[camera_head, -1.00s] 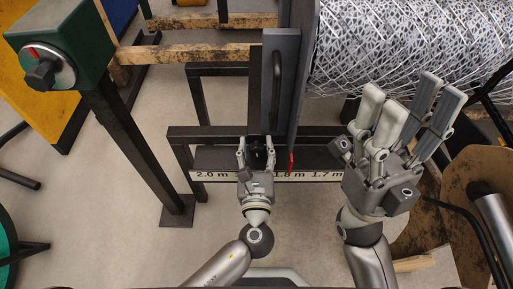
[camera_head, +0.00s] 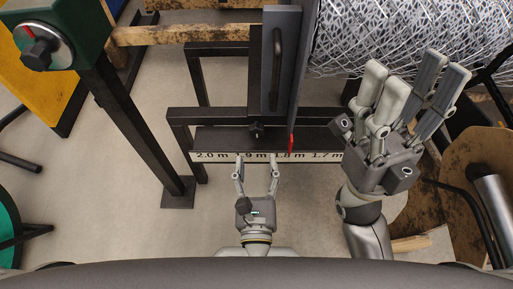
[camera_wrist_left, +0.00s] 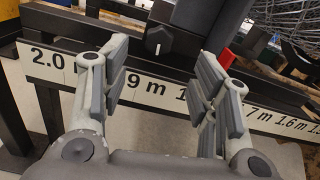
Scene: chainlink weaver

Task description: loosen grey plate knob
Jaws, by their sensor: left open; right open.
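The grey plate (camera_head: 286,62) stands upright behind the scale rail, with a dark handle on its face. Its small black knob (camera_head: 257,131) sits at the plate's lower end, just above the rail. In the left wrist view the knob (camera_wrist_left: 159,39) shows ahead, beyond the gap between the fingers. My left gripper (camera_head: 256,168) is open and empty, a short way on the near side of the knob and apart from it. My right gripper (camera_head: 415,78) is open and empty to the right, in front of the wire mesh roll.
A length scale (camera_head: 215,156) runs along the rail, with a red pointer (camera_head: 291,143) right of the knob. A wire mesh roll (camera_head: 410,35) lies at the upper right. A green box with a dark knob (camera_head: 38,50) stands at the upper left.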

